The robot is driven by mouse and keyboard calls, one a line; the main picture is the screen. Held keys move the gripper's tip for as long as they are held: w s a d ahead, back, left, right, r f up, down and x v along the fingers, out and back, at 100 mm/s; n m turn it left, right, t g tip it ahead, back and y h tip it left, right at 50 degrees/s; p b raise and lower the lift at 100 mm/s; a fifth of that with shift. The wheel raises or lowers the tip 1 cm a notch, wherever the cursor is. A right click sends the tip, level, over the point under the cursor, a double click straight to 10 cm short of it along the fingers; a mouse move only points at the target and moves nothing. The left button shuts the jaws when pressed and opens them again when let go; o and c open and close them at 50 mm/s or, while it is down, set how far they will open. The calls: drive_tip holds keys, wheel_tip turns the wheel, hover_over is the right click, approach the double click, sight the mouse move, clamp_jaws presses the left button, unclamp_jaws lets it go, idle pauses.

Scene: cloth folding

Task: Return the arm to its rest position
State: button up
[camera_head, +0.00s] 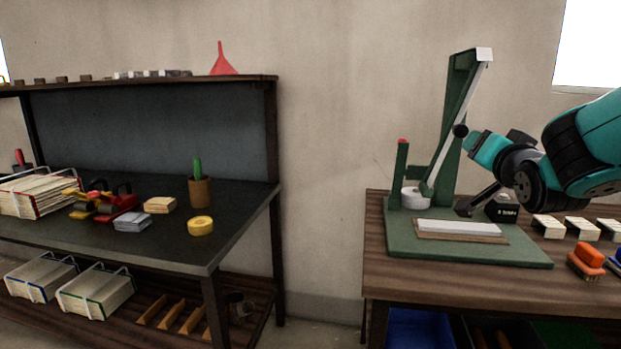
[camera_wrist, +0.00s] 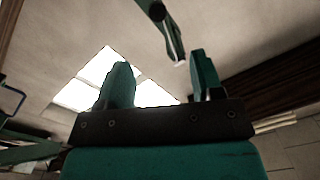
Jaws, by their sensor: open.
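My gripper (camera_wrist: 161,75) shows in the wrist view with its two teal fingers spread apart and nothing between them. In the head view my teal and black arm reaches in from the right, above the right-hand table. Its teal end (camera_head: 487,149) is beside the tall green stand (camera_head: 460,95), close to the stand's slanted silver bar. I cannot tell whether they touch. The fingers are not clear in the head view. In the wrist view a dark green bar with a pale tip (camera_wrist: 165,30) hangs beyond the fingers.
The wooden table (camera_head: 400,300) carries the stand's green base (camera_head: 490,253), pale blocks (camera_head: 547,227) and an orange brush-like item (camera_head: 587,258). A dark workbench (camera_head: 165,245) with books and tools stands at left. The floor between them is clear.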

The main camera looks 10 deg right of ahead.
drive_tip(key=s+a+f+n+g+y, duration=0.3)
drive_tip(key=s+a+f+g+y, duration=0.15)
drive_tip(key=a, duration=0.35)
drive_tip(key=s+a+f+n+g+y, duration=0.3)
drive_tip(key=a+f, duration=0.2)
drive_tip(key=a, duration=0.3)
drive_tip(key=s+a+f+n+g+y, duration=0.25)
drive_tip(key=s+a+n+g, duration=0.45)
drive_tip(key=s, duration=0.4)
drive_tip(key=s+a+f+n+g, duration=0.2)
drive_tip(key=s+a+n+g, duration=0.1)
drive_tip(key=s, duration=0.5)
wheel_tip(320, 180, up, 14)
drive_tip(key=p, duration=1.3)
drive_tip(key=shift+s+d+h, duration=0.2)
drive_tip(key=shift+d+h, duration=0.1)
drive_tip(key=shift+f, duration=0.1)
